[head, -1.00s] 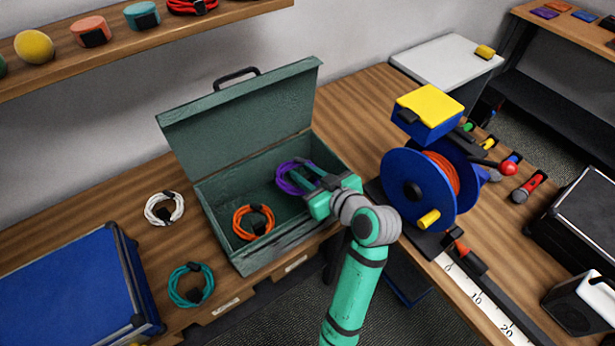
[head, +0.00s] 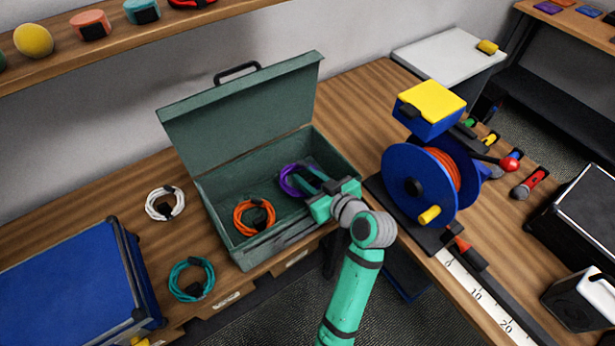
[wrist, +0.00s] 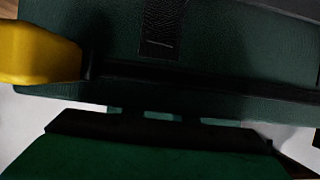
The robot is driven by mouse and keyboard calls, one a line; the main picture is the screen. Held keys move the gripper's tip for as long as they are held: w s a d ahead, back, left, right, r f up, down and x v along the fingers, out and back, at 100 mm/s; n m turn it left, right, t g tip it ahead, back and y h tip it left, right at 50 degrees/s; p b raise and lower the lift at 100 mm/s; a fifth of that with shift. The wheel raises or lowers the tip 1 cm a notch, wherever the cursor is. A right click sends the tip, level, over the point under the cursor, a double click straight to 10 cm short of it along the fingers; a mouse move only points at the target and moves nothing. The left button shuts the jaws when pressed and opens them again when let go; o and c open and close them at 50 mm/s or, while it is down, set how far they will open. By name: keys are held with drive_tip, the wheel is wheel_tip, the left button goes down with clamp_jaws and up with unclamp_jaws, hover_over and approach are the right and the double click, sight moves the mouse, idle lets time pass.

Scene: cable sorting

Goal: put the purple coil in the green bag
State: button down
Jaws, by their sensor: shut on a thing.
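The purple coil (head: 288,181) is in my gripper (head: 305,180), inside or just above the right half of an open green case (head: 222,218). My gripper is shut on the coil, and its fingers hide part of it. I cannot tell whether the coil touches the case floor. In the wrist view, a dark green textured surface (wrist: 225,50) with a black strap (wrist: 160,25) fills the top; I cannot tell whether it is the green bag. The coil cannot be made out there. No green bag is clear in the head view.
An orange coil (head: 254,216) lies in the case's left half. A white coil (head: 165,204) and a teal coil (head: 191,279) lie on the table left of it. A blue case (head: 70,275) stands at left, a blue cable reel (head: 405,190) at right. The lid (head: 245,110) stands open behind.

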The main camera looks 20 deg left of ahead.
drive_tip(key=shift+f, duration=0.45)
drive_tip(key=c, duration=1.4)
unclamp_jaws()
drive_tip(key=shift+f, duration=0.1)
drive_tip(key=shift+c, duration=0.2)
drive_tip(key=shift+a+f, duration=0.1)
drive_tip(key=shift+s, duration=0.1)
drive_tip(key=shift+r, duration=0.25)
drive_tip(key=r+v, duration=0.1)
drive_tip(key=v, duration=1.1)
drive_tip(key=shift+r, duration=0.25)
drive_tip(key=shift+w, duration=0.2)
